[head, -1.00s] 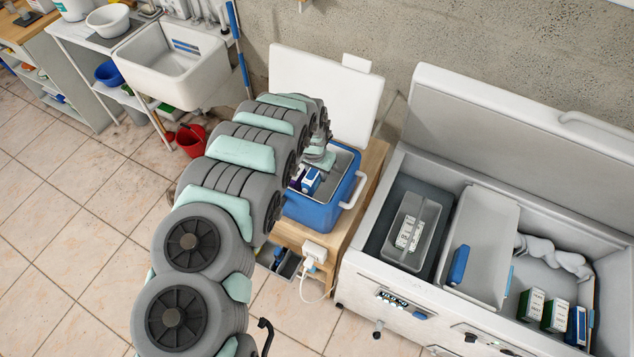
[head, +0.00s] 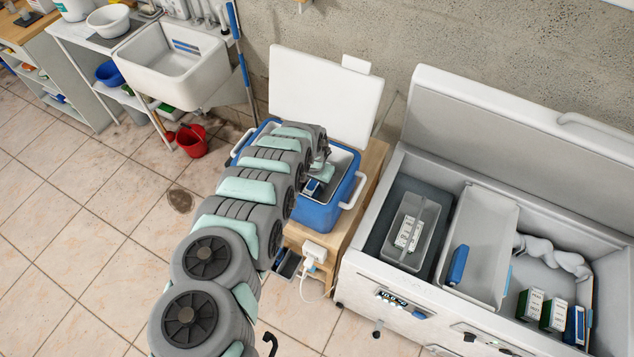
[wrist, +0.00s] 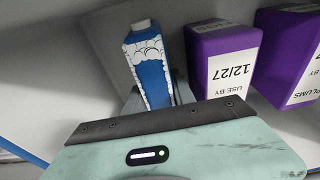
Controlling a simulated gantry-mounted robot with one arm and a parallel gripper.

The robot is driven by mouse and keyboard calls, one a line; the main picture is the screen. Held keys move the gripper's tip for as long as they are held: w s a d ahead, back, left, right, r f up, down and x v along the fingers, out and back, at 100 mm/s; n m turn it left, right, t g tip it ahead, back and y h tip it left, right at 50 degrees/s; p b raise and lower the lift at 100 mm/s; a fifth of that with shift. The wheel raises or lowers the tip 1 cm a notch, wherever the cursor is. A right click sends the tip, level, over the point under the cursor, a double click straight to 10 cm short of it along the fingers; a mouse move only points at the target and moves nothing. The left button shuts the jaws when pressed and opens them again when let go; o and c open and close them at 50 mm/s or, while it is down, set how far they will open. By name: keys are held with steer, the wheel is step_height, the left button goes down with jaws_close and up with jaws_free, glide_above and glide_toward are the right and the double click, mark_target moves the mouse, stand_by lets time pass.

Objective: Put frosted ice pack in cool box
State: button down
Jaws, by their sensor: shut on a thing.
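The frosted ice pack (wrist: 148,72), blue with a white frost pattern and a pale cap, is between the fingers of my gripper (wrist: 157,98) in the wrist view. My gripper is shut on it. In the head view my gripper (head: 319,176) reaches down into the open blue cool box (head: 318,217), and a blue-and-white piece of the pack (head: 312,187) shows below it. My arm hides the left part of the box. Whether the pack touches the box floor cannot be told.
Two purple cartons (wrist: 220,60) with white labels stand right of the pack in the wrist view. The cool box sits on a wooden stand (head: 368,185), its white lid (head: 325,95) raised behind. An open chest freezer (head: 400,290) is at right, with another blue pack (head: 458,265) inside.

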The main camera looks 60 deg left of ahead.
steer(key=shift+f, duration=0.2)
steer(key=c, duration=1)
jaws_free()
steer(key=shift+c, duration=0.2)
steer(key=shift+r, duration=0.1)
steer(key=shift+s+d+r, duration=0.2)
steer(key=shift+s+r, duration=0.05)
steer(key=shift+r, duration=1.75)
steer(key=shift+s+d+r, duration=0.2)
steer(key=shift+r, duration=1.85)
steer(key=shift+s+d+r, duration=0.2)
steer(key=shift+s+r, duration=0.05)
steer(key=shift+r, duration=1.75)
